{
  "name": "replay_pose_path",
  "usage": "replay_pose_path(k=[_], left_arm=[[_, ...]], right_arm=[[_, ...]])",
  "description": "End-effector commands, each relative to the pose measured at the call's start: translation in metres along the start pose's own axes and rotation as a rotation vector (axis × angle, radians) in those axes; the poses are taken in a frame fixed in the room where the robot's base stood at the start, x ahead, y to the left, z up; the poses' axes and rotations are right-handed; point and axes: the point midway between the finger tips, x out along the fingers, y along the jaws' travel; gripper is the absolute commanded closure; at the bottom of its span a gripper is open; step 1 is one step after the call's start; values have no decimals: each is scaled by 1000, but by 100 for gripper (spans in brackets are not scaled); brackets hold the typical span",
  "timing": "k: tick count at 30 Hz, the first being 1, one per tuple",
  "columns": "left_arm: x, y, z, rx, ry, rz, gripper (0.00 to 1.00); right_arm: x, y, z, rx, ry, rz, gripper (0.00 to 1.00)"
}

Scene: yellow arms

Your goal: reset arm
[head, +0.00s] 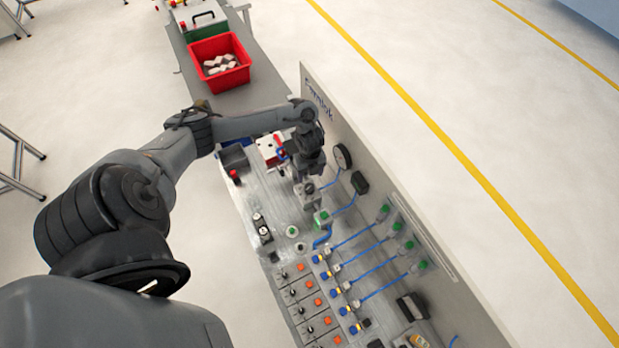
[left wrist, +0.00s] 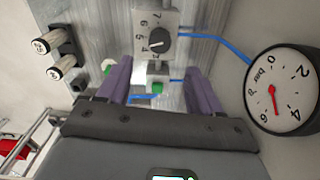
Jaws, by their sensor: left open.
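My left arm (head: 245,124) comes in from the left in the head view and reaches over the bench. My left gripper (head: 308,182) points down above the bench, close to the upright panel. In the left wrist view my left gripper (left wrist: 160,92) is open, with its two purple fingers apart. A grey dial block (left wrist: 156,42) with numbers and a black knob lies beyond the fingertips. A small block with a green part (left wrist: 157,86) shows between the fingers, and nothing appears held. My right gripper does not show.
A pressure gauge (left wrist: 283,90) with a red needle is close on the right in the left wrist view. The upright panel (head: 365,165) runs along the bench. Blue tubes, green fittings (head: 396,228) and orange buttons (head: 305,284) are nearer. A red bin (head: 219,65) stands farther back.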

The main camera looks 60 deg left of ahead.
Motion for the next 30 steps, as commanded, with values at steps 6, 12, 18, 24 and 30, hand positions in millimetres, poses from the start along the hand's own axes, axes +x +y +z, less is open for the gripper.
replay_pose_path(k=[6, 12, 18, 24, 30], left_arm=[[-12, 0, 0, 1, -1, 0, 35], [-12, 0, 0, 0, -1, 0, 35], [-12, 0, 0, 0, -1, 0, 35], [5, 21, -9, 3, 14, 41, 35], [55, 75, -76, 25, 125, 133, 35]], right_arm=[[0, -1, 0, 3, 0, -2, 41], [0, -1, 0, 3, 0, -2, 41], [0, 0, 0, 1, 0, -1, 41], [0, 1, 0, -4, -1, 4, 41], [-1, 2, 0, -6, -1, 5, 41]])
